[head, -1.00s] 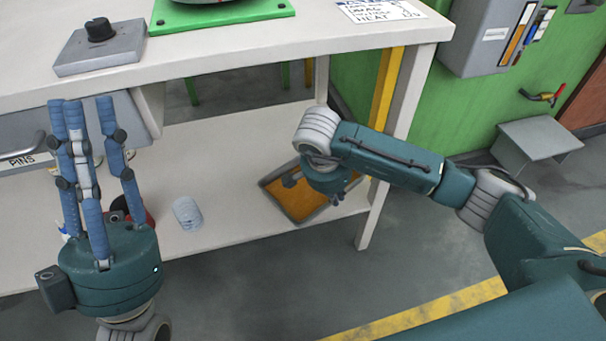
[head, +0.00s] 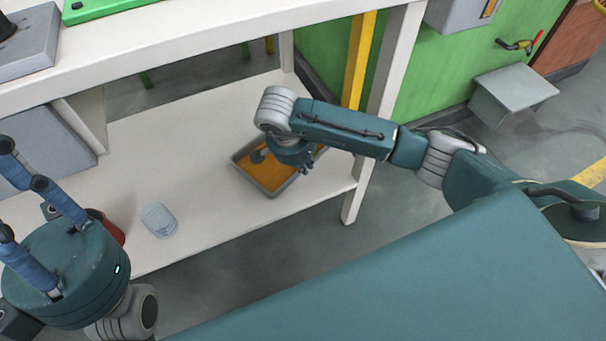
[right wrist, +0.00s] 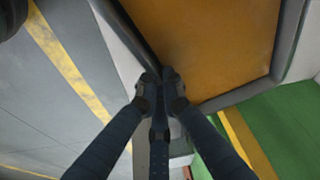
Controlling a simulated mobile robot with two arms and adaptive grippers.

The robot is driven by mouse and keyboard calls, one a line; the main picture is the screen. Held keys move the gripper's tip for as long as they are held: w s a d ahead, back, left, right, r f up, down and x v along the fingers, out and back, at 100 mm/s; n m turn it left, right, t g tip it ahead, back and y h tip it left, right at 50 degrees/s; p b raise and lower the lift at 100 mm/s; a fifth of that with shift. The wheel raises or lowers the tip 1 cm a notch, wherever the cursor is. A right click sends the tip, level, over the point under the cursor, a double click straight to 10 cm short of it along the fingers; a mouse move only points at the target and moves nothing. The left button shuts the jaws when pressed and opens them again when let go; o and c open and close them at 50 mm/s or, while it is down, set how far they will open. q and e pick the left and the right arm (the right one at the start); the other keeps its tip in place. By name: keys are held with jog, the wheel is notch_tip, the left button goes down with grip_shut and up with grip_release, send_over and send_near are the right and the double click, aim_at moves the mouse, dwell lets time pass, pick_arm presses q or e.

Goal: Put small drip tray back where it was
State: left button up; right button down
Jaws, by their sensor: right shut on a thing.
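The small drip tray (head: 251,180) is a grey rectangular tray with an orange inside. In the head view it is at the right part of the workbench's lower shelf; I cannot tell whether it rests on the shelf or is just above it. My right gripper (head: 307,162) is shut on the tray's rim at its right side. In the right wrist view the gripper's fingertips (right wrist: 160,80) meet at the dark edge of the tray (right wrist: 238,94). My left gripper (head: 28,210) is at the left edge of the head view, open and empty, its fingers partly cut off.
The lower shelf (head: 190,150) has free room left of the tray. A clear stacked piece (head: 158,220) and a red container (head: 106,226) are on its left part. The bench leg (head: 358,200) stands close to the tray's right. A grey step box (head: 512,92) is on the floor.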

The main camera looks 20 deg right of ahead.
jog(key=shift+w+f+b, duration=0.1)
jog(key=shift+f+b, duration=0.65)
jog(key=shift+f, duration=1.25)
jog(key=shift+f, duration=0.15)
jog(key=c, duration=1.9)
grip_release()
